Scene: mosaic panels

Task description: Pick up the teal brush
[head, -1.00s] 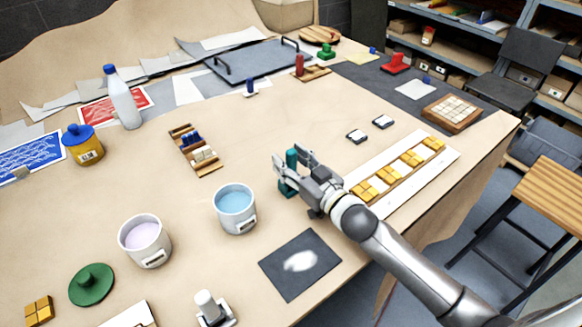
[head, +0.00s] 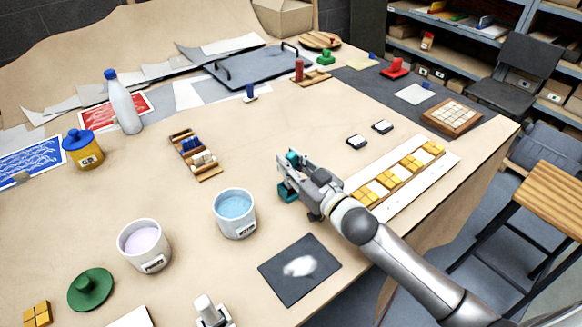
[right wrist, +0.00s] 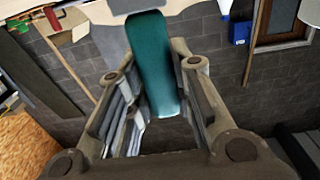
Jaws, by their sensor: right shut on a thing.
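The teal brush (head: 289,190) is in my right gripper (head: 292,172) in the head view, to the right of the blue bucket. The gripper's fingers cover its middle, and teal shows above and below them. In the right wrist view the teal brush (right wrist: 152,62) stands between the two fingers of my right gripper (right wrist: 150,75). The gripper is shut on it. I cannot tell whether the brush's lower end touches the table.
A bucket of blue liquid (head: 235,225) stands just left of the brush, and a bucket of lilac liquid (head: 144,257) is farther left. A dark mat (head: 275,265) with a white patch lies in front. A white board (head: 440,165) with yellow tiles is to the right.

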